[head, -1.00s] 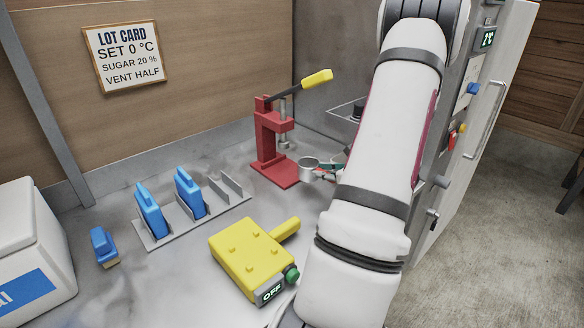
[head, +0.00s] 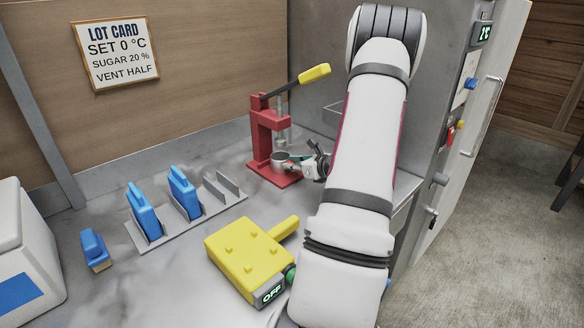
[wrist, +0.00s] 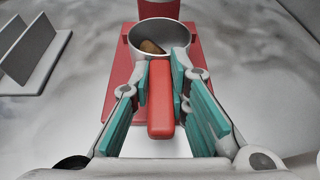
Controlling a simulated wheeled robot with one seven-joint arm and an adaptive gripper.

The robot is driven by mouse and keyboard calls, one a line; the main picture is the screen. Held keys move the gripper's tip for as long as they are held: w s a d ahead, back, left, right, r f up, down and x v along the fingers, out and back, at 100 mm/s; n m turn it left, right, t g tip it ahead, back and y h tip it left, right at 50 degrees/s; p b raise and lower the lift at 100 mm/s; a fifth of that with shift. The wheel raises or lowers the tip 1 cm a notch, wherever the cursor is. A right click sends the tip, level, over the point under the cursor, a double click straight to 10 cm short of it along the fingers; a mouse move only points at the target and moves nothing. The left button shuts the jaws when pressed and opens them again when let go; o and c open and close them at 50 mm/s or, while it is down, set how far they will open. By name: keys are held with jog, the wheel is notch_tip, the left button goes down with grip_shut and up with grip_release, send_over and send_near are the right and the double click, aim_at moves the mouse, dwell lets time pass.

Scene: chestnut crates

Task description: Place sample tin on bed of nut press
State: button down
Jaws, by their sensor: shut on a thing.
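The sample tin is a small grey round cup (head: 280,157) with a red handle (wrist: 161,100) and a brown nut (wrist: 151,47) inside. My gripper (wrist: 160,85) is shut on the red handle, with its teal pads on both sides. The nut press (head: 265,125) is red with a raised yellow-ended lever (head: 314,74). In the head view the tin is at the press, over or at its red bed (head: 277,175). In the wrist view the bed (wrist: 118,100) shows below and around the tin. I cannot tell whether the tin touches it.
A yellow device reading OFF (head: 247,257) lies in front on the counter. A grey rack (head: 158,240) with two blue pieces (head: 183,192) stands left of it. A blue brush-like item (head: 95,248) and white box (head: 25,260) are further left. A tall cabinet stands right.

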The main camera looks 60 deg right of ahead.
jog(key=shift+r, duration=0.1)
jog(key=shift+f, duration=0.2)
jog(key=c, duration=1.5)
grip_release()
jog(key=shift+c, duration=0.2)
jog(key=shift+r, duration=0.1)
